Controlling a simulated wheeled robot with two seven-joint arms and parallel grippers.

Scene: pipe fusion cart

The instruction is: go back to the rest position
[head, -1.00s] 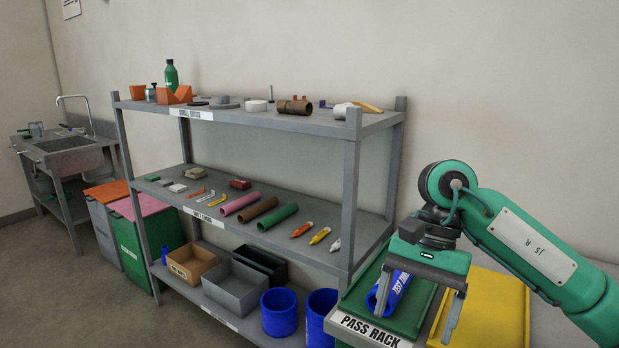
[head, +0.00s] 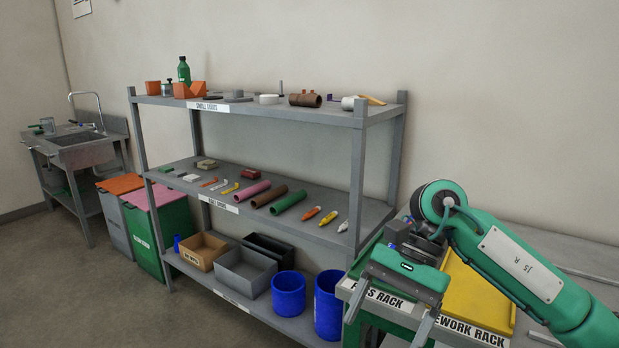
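My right gripper (head: 390,312) hangs in front of the PASS RACK (head: 399,303), its arm coming in from the right. Its two fingers are spread apart, with nothing seen between them. The green tray of the pass rack is mostly hidden behind the gripper. The blue labelled pipe is not visible now. My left gripper is not in view.
The yellow REWORK RACK tray (head: 478,295) lies beside the pass rack, under my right arm. A grey shelf unit (head: 335,205) with pipes and tools stands to the left, with blue bins (head: 288,294) at its bottom. Floor (head: 90,300) is clear at left.

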